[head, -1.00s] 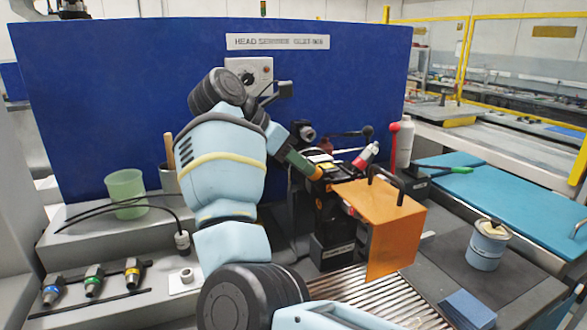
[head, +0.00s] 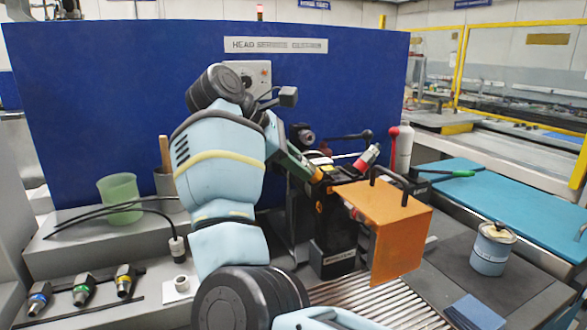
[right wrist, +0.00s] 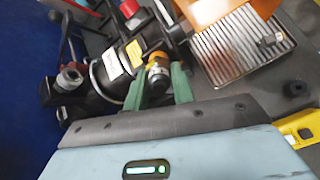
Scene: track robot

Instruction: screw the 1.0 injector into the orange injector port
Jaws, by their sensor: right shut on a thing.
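My right gripper (head: 315,173) is at the dark machine block (head: 333,225), beside the orange guard. In the right wrist view, its green fingers (right wrist: 159,88) are shut around a small silver and dark cylindrical part (right wrist: 158,78), which looks like an injector. An orange-yellow ring (right wrist: 155,58) shows at the part's far end, against the block, and looks like the orange port. I cannot tell how deep the part sits, and no size marking is readable. My left gripper is not in view.
Blue-, green- and yellow-banded injectors (head: 82,290) lie on the left ledge. The orange guard (head: 395,235) and a red-knobbed lever (head: 393,135) stand close right of the gripper. A red-banded cylinder (head: 367,157) sticks up from the block. A blue panel (head: 100,110) is behind.

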